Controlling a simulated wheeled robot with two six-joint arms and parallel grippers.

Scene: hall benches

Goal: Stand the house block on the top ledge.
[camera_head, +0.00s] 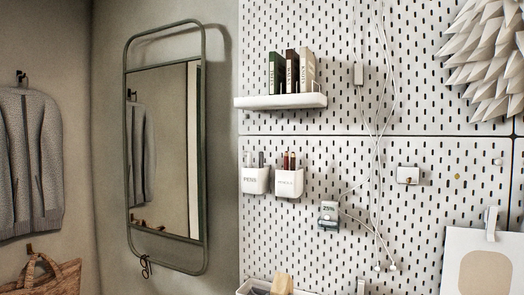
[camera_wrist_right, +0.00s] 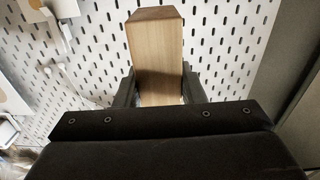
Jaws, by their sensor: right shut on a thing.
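The house block (camera_wrist_right: 157,60) is light wood with a darker brown face at its end, and fills the upper middle of the right wrist view. My right gripper (camera_wrist_right: 158,92) is shut on it, a dark finger on each side. The top ledge (camera_head: 282,102) is a white shelf on the pegboard in the head view, with three books standing on it. A wooden block top (camera_head: 282,284) shows at the bottom edge of the head view; I cannot tell whether it is the held block. My left gripper is in neither view.
The ledge is bare left of the books (camera_head: 291,73). White pen cups (camera_head: 289,184) hang below it. Cables (camera_head: 371,130) hang to its right. A white tray (camera_head: 243,288) is at the bottom. A mirror (camera_head: 165,150) hangs on the left wall.

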